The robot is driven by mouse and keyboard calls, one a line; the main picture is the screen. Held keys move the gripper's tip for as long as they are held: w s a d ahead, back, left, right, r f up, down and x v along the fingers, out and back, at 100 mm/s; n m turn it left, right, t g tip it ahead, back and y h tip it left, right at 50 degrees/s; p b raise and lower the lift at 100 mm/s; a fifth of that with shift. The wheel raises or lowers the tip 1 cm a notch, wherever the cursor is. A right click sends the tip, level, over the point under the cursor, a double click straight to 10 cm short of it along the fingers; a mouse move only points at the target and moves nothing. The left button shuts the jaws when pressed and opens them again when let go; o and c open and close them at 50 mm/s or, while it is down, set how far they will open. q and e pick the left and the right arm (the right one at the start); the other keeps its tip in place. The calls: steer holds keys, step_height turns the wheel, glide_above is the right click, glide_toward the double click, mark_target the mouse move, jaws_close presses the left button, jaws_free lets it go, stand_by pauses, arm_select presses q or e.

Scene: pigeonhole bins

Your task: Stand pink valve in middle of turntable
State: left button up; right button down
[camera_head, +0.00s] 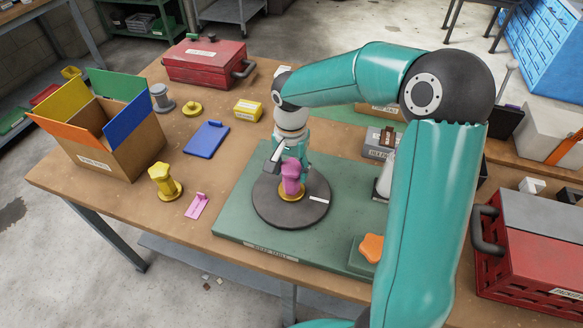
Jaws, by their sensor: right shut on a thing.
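The pink valve (292,182) stands upright, its lower end in or over a gold ring-like base (291,195) at about the middle of the dark round turntable (262,207). Whether the valve touches the turntable cannot be told. My right gripper (287,162) comes down from above and behind, shut on the pink valve; its fingers partly hide the valve's upper part. The turntable sits on a green board (240,240) and has a white mark on its right side. My left gripper is not in view.
A yellow valve (165,182), pink tag (198,206) and blue clipboard-like plate (206,140) lie left of the board. A cardboard box (120,150) with coloured flaps stands further left. Red toolboxes (207,62) (530,245) stand behind and at right. An orange piece (371,248) lies at the board's right.

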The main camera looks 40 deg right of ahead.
steer(key=shift+c, duration=1.4)
jaws_free()
steer(key=shift+r, duration=3.75)
step_height(320, 180, up, 12)
steer(key=shift+f, duration=0.1)
